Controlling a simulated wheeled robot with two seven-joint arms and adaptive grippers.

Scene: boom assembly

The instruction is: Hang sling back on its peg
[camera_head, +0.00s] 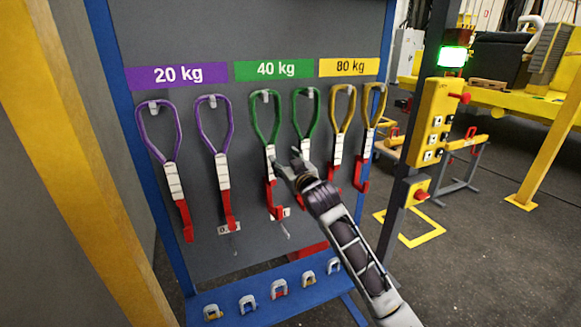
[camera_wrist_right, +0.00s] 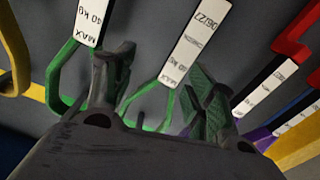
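Two green slings marked 40 kg, the left one (camera_head: 270,158) and the right one (camera_head: 305,112), have their loops up at pegs on the grey board (camera_head: 240,250). Their red hooks point down. My right gripper (camera_head: 290,162) is open in front of the green pair and covers part of the right sling. In the right wrist view the picture is upside down. There one green sling (camera_wrist_right: 187,45) shows between the open fingers (camera_wrist_right: 158,100). The other green sling (camera_wrist_right: 88,20) is beside and partly behind one finger. I cannot tell whether a finger touches either sling. My left gripper is not in view.
Purple slings (camera_head: 172,178) hang to the left and yellow slings (camera_head: 337,150) close to the right. A blue shelf (camera_head: 265,305) with several shackles lies below. A post with a yellow control box (camera_head: 430,122) stands at right. A yellow beam (camera_head: 75,150) is at left.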

